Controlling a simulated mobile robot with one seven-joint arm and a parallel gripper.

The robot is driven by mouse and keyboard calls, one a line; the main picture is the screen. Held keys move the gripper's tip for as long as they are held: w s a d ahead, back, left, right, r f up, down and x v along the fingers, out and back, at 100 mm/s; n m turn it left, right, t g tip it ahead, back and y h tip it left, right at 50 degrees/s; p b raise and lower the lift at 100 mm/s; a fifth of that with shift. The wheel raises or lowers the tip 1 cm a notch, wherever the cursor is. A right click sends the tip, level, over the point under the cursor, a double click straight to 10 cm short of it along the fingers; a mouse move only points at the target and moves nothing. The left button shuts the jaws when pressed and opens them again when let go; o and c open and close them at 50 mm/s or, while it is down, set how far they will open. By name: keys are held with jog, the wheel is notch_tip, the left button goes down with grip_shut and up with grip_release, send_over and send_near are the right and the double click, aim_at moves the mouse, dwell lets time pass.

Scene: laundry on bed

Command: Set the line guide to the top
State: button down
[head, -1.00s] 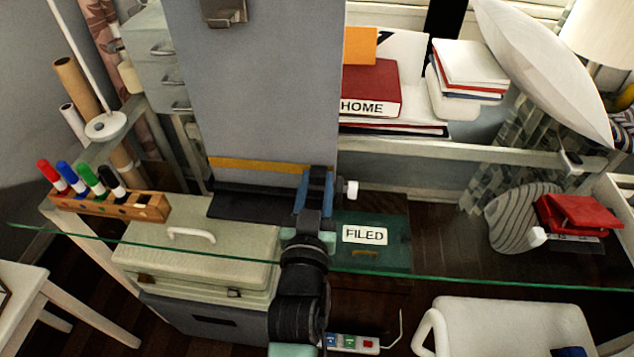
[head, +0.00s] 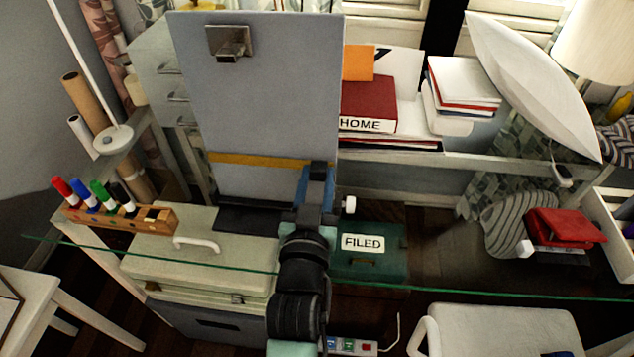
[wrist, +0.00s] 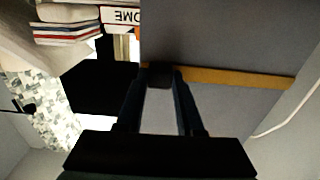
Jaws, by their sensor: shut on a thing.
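The line guide (head: 250,160) is an ochre bar lying level across a tall grey board (head: 265,95). It sits below the board's middle, well above the dark foot (head: 245,218). A metal clip (head: 229,42) is fixed near the board's top edge. My gripper (head: 319,168) is at the guide's right end, in front of the board. In the wrist view my gripper (wrist: 160,80) is shut on a small dark knob (wrist: 159,73) at the end of the ochre guide (wrist: 230,77). The fingers hide part of the knob.
A glass edge (head: 480,291) crosses in front. A red HOME binder (head: 368,103) and a green FILED box (head: 372,262) are at right. The board above the guide is clear up to the clip.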

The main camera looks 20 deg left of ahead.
jog(key=r+p, duration=0.3)
jog(key=r, duration=0.2)
jog(key=r+p, duration=0.4)
jog(key=r, duration=0.2)
jog(key=r+p, duration=0.4)
jog(key=r, duration=0.2)
jog(key=shift+w+a, duration=0.1)
jog(key=shift+w, duration=0.25)
jog(key=c, duration=0.8)
grip_release()
jog(key=shift+o, duration=1.4)
jog(key=shift+s+f, duration=0.1)
jog(key=b, duration=0.2)
send_near(321, 77)
jog(key=shift+v, duration=3.35)
